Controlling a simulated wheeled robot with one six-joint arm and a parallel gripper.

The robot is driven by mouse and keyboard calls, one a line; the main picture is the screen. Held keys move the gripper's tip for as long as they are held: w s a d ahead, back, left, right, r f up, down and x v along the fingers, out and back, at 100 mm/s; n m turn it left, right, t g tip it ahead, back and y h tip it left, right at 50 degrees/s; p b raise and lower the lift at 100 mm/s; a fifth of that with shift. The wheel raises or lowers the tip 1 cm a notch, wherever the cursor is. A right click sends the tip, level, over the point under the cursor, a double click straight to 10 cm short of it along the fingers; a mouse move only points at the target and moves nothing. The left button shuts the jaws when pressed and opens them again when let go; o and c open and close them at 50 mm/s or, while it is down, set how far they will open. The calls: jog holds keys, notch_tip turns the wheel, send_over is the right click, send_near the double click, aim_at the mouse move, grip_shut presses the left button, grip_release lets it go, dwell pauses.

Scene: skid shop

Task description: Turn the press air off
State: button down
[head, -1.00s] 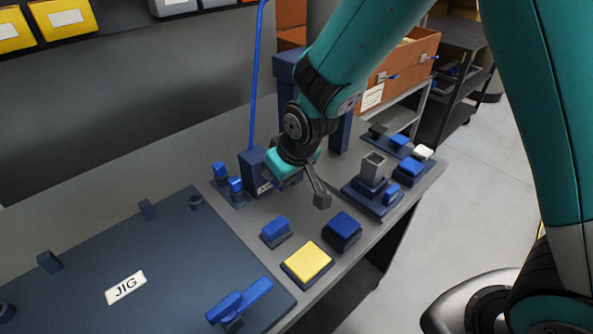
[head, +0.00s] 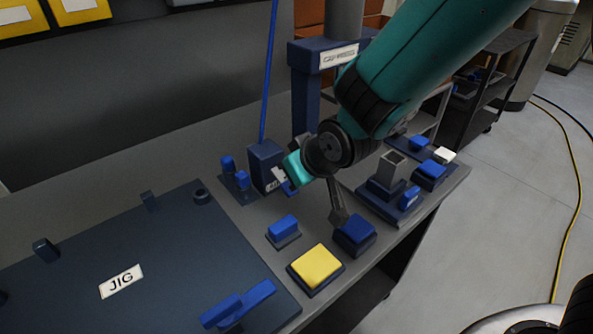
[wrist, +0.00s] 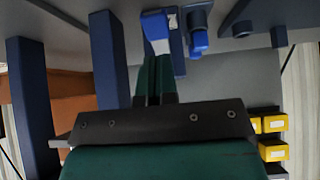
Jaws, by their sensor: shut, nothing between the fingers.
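The press air valve is a dark blue box (head: 264,160) on the bench, with a blue air line (head: 268,70) rising from it and a partly covered white label on its front. A bright blue lever (wrist: 153,24) with a pale end shows in the wrist view, beside the box. My gripper (wrist: 156,66) is shut and empty, its two green fingers together. The fingertips are at or just short of the lever; I cannot tell whether they touch.
The press (head: 306,100) stands close behind my wrist. Blue blocks (head: 283,228) and (head: 355,230), and a yellow pad (head: 318,266), sit in front. The jig plate (head: 80,250) is at left, a fixture with a grey socket (head: 393,168) at right. Small blue pegs (head: 228,165) stand left of the valve.

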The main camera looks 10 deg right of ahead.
jog(key=p+v, duration=0.2)
jog(key=v, duration=1.1)
jog(key=shift+s+d+p, duration=0.3)
jog(key=shift+s+d, duration=0.05)
jog(key=shift+s, duration=0.25)
jog(key=shift+f, duration=0.1)
